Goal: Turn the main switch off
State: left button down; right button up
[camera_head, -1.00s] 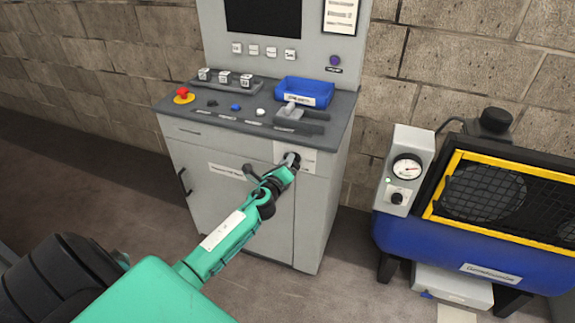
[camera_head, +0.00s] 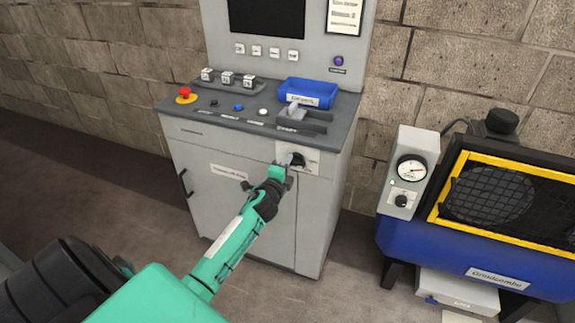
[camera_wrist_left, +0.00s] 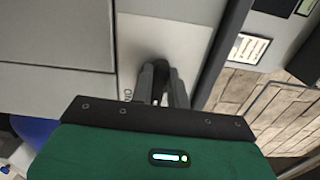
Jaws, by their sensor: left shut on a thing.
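The main switch (camera_head: 298,159) is a dark rotary knob on a pale plate (camera_head: 312,161) at the upper right of the grey cabinet's front. My left gripper (camera_head: 285,170) reaches it from the lower left and is shut on it. In the left wrist view, the fingers (camera_wrist_left: 162,92) close around the dark switch knob (camera_wrist_left: 161,72). My right gripper is not in view.
The grey control cabinet (camera_head: 228,185) carries a red emergency button (camera_head: 186,95), a blue tray (camera_head: 308,92) and a lever (camera_head: 295,112) on its top. A blue machine with a yellow-framed grille (camera_head: 440,222) stands to the right. Floor is clear between them.

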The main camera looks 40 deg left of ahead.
pick_arm(q)
jog(key=shift+f, duration=0.1)
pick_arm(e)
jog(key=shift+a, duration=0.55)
